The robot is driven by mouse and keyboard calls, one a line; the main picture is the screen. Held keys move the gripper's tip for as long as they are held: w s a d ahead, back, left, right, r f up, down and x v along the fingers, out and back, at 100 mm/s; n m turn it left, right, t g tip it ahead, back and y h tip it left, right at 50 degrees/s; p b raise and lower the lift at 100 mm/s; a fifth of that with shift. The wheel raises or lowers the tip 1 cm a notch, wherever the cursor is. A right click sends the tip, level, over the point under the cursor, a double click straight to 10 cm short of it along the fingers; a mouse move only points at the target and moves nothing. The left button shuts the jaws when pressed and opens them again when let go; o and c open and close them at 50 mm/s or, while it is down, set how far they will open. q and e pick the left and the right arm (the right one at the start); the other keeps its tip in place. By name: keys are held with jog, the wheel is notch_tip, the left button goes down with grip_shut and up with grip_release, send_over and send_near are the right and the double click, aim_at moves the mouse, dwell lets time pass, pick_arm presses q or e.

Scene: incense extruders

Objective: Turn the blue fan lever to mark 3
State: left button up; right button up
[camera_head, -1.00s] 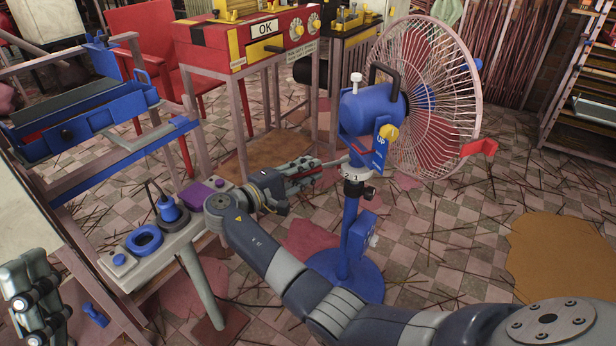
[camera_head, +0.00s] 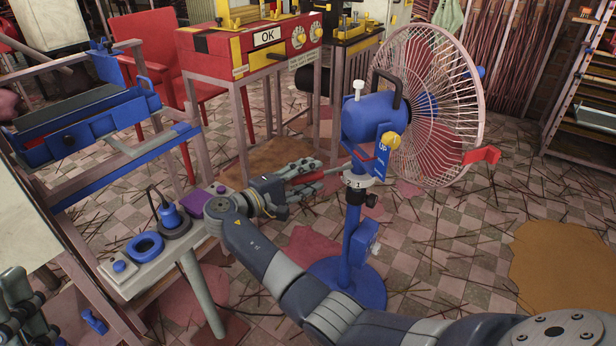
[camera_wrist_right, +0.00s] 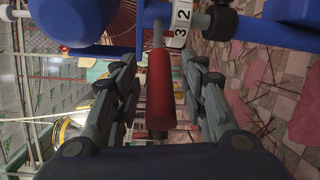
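The blue fan (camera_head: 368,122) with a pink wire cage stands on a blue post. A white collar with number marks (camera_head: 357,182) circles the post; marks 2 and 3 show on it in the right wrist view (camera_wrist_right: 181,22). The lever, a thin metal rod with a red grip (camera_wrist_right: 160,95), sticks out beside the collar. My right gripper (camera_head: 318,174) is left of the post. Its fingers (camera_wrist_right: 160,75) stand open on either side of the red grip, with gaps visible. My left gripper (camera_head: 25,310) is at the lower left, partly cut off, its opening unclear.
A small table (camera_head: 150,278) with a blue ring (camera_head: 145,246) and a purple box (camera_head: 200,194) stands left of my right arm. A red machine (camera_head: 250,50) marked OK stands behind. The blue round base (camera_head: 345,285) is below the fan. Thin sticks litter the floor.

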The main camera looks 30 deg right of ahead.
jog(key=f+v, duration=0.1)
jog(key=v, duration=1.1)
jog(key=shift+r, duration=0.45)
